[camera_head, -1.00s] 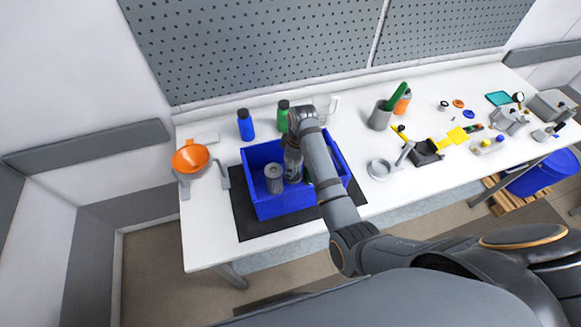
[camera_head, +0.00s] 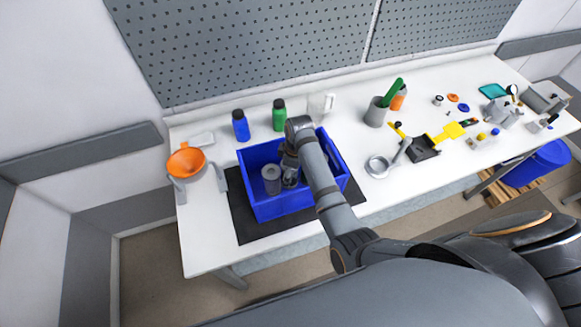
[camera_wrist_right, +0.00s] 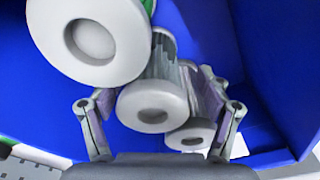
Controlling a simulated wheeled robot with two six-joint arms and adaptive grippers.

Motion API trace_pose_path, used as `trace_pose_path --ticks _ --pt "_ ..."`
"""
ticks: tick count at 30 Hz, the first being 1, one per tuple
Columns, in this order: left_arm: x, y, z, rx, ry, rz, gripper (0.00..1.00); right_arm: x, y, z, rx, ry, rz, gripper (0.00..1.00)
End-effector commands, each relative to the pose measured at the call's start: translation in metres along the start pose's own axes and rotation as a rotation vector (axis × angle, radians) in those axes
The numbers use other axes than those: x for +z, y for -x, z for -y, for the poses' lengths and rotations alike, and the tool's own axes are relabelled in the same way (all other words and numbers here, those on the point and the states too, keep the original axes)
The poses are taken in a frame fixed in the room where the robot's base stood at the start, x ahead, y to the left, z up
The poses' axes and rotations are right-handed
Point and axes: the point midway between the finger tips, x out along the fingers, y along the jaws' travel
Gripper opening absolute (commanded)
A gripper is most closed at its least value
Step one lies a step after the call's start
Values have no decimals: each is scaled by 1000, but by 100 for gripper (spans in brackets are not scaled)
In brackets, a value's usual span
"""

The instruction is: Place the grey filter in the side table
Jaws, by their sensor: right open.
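In the head view a grey cylindrical filter (camera_head: 271,178) stands upright in the left part of the blue bin (camera_head: 262,209). My right gripper (camera_head: 290,178) reaches down into the bin just right of it. In the right wrist view my right gripper (camera_wrist_right: 160,95) is open. A grey ribbed filter with a pale ring end (camera_wrist_right: 152,106) lies between its fingers, and a smaller ringed cylinder (camera_wrist_right: 190,134) is beside it near the right finger. A larger white ring-ended cylinder (camera_wrist_right: 92,38) with some green behind it is at upper left. My left gripper is not in view.
The blue bin walls (camera_wrist_right: 270,50) stand close around the gripper. Blue (camera_head: 241,126) and green (camera_head: 279,115) bottles and a clear jug (camera_head: 320,106) stand behind the bin. An orange funnel on a stand (camera_head: 187,161) is at left. A grey ring stand (camera_head: 378,166) is at right.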

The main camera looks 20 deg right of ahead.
Motion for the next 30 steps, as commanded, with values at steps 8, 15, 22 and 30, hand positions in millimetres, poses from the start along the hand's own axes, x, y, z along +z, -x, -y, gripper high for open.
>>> trace_pose_path --ticks 8,15,22,30 --pt "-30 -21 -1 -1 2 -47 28 -1 55 -2 7 0 -5 77" --pt "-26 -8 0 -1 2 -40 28 -1 113 0 0 0 0 77" --pt "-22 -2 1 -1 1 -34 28 0 118 0 0 0 0 77" --pt "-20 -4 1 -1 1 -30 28 0 117 0 0 0 0 77"
